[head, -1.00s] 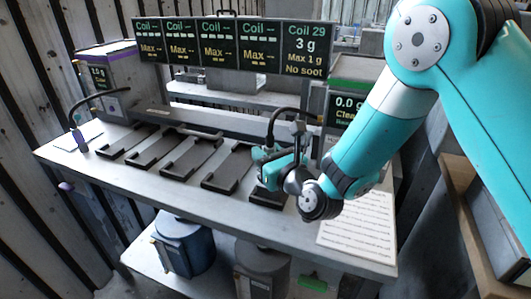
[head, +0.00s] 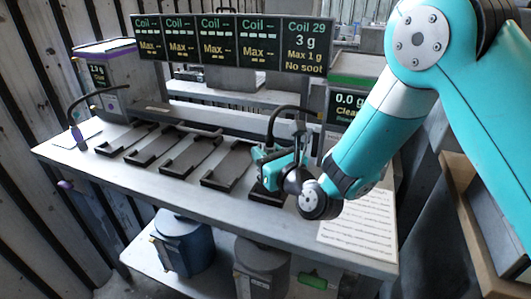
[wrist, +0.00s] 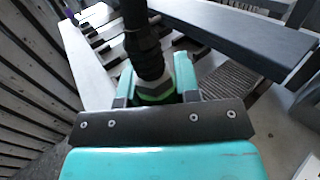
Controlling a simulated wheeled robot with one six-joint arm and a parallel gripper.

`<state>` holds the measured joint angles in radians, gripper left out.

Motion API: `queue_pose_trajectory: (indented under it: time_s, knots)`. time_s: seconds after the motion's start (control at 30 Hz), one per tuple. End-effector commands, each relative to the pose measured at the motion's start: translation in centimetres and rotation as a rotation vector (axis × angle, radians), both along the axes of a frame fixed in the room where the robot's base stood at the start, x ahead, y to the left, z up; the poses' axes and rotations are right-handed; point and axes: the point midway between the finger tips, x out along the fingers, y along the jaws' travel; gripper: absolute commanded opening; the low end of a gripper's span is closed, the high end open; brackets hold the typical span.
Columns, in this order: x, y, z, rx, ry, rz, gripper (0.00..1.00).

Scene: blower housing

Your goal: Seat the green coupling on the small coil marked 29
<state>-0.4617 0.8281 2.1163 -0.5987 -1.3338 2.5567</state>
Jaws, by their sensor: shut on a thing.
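My gripper (head: 276,162) is over the rightmost dark cradle (head: 268,193) on the bench, below the Coil 29 display (head: 308,45). In the wrist view my gripper (wrist: 156,98) is shut on the green coupling (wrist: 155,97), which shows as a green ring at the lower end of a thick black hose (wrist: 143,45). The hose also arches above my gripper in the head view (head: 273,122). The small coil marked 29 is not discernible; my gripper hides much of that cradle. I cannot tell whether the coupling touches a coil.
The Coil 29 display reads 3 g, max 1 g, no soot. Several empty-looking dark cradles (head: 228,165) lie to the left. Another hose (head: 78,134) with a purple end stands at the far left. A printed sheet (head: 358,220) lies at the right. Canisters (head: 183,245) stand below.

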Motion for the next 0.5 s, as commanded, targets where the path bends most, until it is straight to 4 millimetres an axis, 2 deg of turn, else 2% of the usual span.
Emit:
queue_pose_trajectory:
  time_s: [0.5]
  knots:
    - [0.0, 0.0, -1.4, 0.000, -0.001, -0.001, 0.01]
